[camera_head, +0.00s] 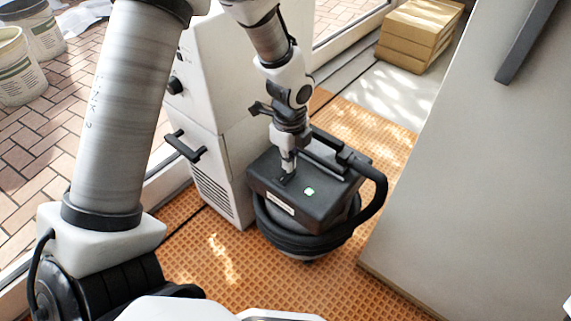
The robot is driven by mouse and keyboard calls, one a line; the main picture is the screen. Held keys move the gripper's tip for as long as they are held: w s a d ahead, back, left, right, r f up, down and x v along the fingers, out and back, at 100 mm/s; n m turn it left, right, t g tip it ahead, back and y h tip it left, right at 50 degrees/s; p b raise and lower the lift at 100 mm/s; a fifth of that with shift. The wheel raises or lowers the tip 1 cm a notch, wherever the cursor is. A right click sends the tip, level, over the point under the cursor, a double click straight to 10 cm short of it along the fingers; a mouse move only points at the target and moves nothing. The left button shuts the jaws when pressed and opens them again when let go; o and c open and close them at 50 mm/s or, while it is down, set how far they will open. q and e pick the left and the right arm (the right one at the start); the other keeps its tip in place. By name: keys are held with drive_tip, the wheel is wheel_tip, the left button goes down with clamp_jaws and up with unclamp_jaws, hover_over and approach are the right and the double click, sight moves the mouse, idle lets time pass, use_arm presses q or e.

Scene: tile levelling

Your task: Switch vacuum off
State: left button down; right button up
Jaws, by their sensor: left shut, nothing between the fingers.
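A dark vacuum unit (318,206) stands on the orange waffle-patterned mat, with a black handle along its top and a black hose curving round its right side. A small light (309,191) on its top glows pale green. My left gripper (287,176) points down at the top of the vacuum, left of the light, shut with nothing between its fingers. Its tips are at or just above a dark spot there; I cannot tell whether they touch, and they hide any switch beneath. My right gripper is not in view.
A white cabinet (222,150) with a black handle stands close behind and left of the vacuum. A pale wall or panel (470,190) bounds the right. Cardboard boxes (415,38) lie at the back. Buckets (18,70) stand far left. Orange matting (225,270) is clear in front.

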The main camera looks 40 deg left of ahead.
use_arm(q)
drive_tip(key=shift+f, duration=0.8)
drive_tip(key=shift+r, duration=0.1)
wheel_tip(320, 180, up, 7)
drive_tip(key=p, duration=0.9)
drive_tip(key=shift+s, duration=0.1)
idle(0.4)
